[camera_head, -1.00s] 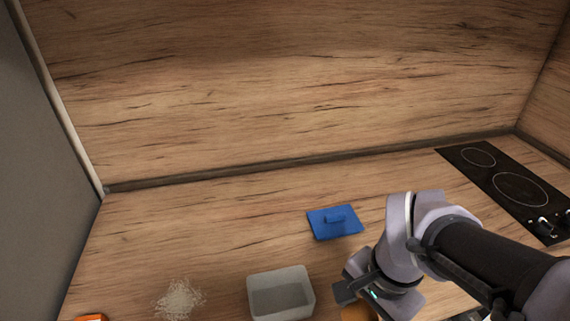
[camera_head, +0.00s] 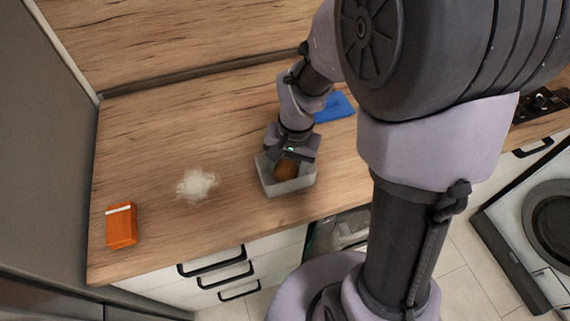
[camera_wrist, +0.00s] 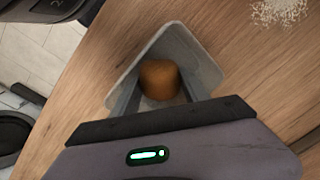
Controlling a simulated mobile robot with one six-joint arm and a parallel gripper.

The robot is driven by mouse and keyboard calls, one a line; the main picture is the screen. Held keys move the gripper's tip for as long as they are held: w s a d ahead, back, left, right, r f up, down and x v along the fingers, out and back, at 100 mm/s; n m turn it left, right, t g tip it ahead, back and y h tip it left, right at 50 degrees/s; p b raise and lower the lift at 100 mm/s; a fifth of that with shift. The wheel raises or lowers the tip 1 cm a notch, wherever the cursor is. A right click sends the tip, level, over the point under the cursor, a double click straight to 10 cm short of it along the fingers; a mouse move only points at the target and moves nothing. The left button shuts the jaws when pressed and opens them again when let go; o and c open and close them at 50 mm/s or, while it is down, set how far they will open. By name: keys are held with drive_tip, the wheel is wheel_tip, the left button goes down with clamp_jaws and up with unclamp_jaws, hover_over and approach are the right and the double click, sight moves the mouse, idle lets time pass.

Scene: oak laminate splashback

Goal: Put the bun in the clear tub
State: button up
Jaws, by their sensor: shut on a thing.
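The brown bun (camera_head: 286,169) is inside the outline of the clear tub (camera_head: 272,186) in the head view. My gripper (camera_head: 288,160) is over the tub and shut on the bun. In the wrist view the bun (camera_wrist: 159,79) lies between my two fingers (camera_wrist: 158,98), with the tub's pale walls (camera_wrist: 190,50) around it. I cannot tell whether the bun touches the tub's floor. The tub stands upright on the counter near its front edge.
A blue lid (camera_head: 335,107) lies behind the tub, partly hidden by my arm. A white grainy pile (camera_head: 196,185) is left of the tub, and an orange box (camera_head: 121,225) is farther left. The counter (camera_head: 150,140) at back left is clear.

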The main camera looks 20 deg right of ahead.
sight(291, 169)
drive_tip(key=shift+r, duration=0.1)
drive_tip(key=o, duration=1.1)
wheel_tip(291, 169, up, 13)
drive_tip(key=s+p, duration=0.1)
drive_tip(key=p, duration=0.4)
drive_tip(key=s+a+r+t, duration=0.1)
drive_tip(key=s+r, duration=0.2)
drive_tip(key=s, duration=0.1)
drive_tip(key=s+a+r+n+t, duration=0.1)
drive_tip(key=s+a+r+t, duration=0.1)
drive_tip(key=s+r, duration=0.1)
drive_tip(key=s+a+r+n+t+y, duration=0.1)
drive_tip(key=s+r+t, duration=0.1)
drive_tip(key=s+r, duration=0.2)
drive_tip(key=shift+s+a+r, duration=0.1)
drive_tip(key=shift+s+a, duration=0.05)
drive_tip(key=shift+s, duration=0.2)
